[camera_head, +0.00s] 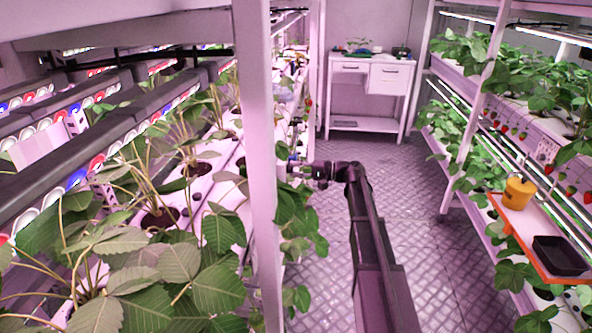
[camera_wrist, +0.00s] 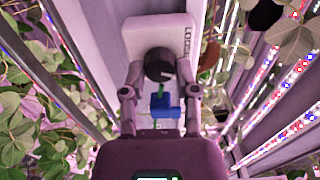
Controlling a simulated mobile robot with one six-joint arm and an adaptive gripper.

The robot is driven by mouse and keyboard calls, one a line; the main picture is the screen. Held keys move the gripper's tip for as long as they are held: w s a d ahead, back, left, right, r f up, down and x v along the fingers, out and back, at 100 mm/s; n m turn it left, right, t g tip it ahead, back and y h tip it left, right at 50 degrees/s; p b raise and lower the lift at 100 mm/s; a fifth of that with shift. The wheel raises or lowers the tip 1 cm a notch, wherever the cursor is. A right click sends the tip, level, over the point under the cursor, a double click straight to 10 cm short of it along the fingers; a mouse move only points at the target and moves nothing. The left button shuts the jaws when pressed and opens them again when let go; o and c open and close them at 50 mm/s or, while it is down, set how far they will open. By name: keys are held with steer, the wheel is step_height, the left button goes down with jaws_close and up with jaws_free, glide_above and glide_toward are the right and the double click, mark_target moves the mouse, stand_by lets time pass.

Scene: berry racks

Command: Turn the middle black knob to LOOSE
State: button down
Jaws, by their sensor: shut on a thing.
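A round black knob (camera_wrist: 160,62) sits on a pale plate (camera_wrist: 143,34) in the wrist view. Dark lettering that reads roughly LOOSE runs along the plate's right side. My gripper (camera_wrist: 159,71) is shut on the knob, one finger at its left side and one at its right. A faint light mark shows low on the knob, but I cannot tell its setting. A blue block with a green piece (camera_wrist: 165,105) lies between the fingers, below the knob. In the head view my gripper (camera_head: 297,171) is at the white post, and the knob cannot be made out there.
A white post (camera_head: 257,150) stands close to my gripper. Leafy plants (camera_head: 150,270) crowd the left rack, and some leaves hang near the post. The right rack bears an orange-edged shelf (camera_head: 520,235) with a yellow container (camera_head: 518,193) and a black tray (camera_head: 560,255). The floor aisle (camera_head: 375,170) is clear.

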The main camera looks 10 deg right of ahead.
steer(key=shift+a+n, duration=0.1)
steer(key=shift+n, duration=0.5)
steer(key=shift+c, duration=1.8)
jaws_free()
steer(key=v, duration=1.2)
steer(key=shift+s, duration=0.1)
